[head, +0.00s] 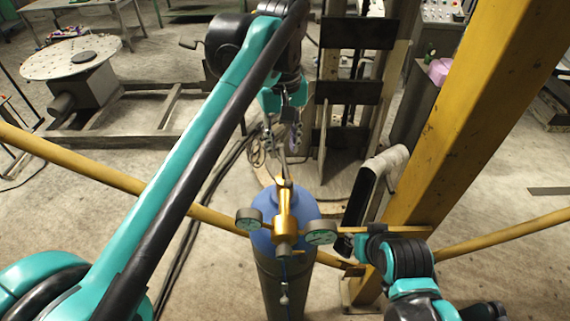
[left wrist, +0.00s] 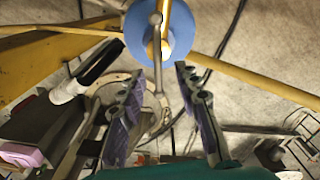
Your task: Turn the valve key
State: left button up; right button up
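A gas cylinder with a blue top (head: 264,205) stands upright below my left gripper (head: 283,142). A brass regulator (head: 286,212) with two round gauges sits on it. The grey metal valve key (head: 283,167) sticks out from the valve toward my left gripper. In the left wrist view the key (left wrist: 158,85) runs from the blue top (left wrist: 178,38) down between the two fingers (left wrist: 158,78). The fingers are apart, with visible gaps on both sides of the key. My right gripper (head: 346,244) is beside the right gauge; its fingers are too dark to read.
A yellow post (head: 455,110) rises on the right, with yellow rails (head: 100,174) crossing near the cylinder. A black and white roll-ended part (head: 375,180) stands right of the cylinder. A round perforated table (head: 70,58) stands at the far left. Cables lie on the floor.

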aim_at(284, 162)
pick_arm(q)
jog(key=shift+d, duration=0.3)
notch_tip(284, 162, down, 8)
jog(key=shift+a+r, duration=0.1)
jog(key=shift+r, duration=0.1)
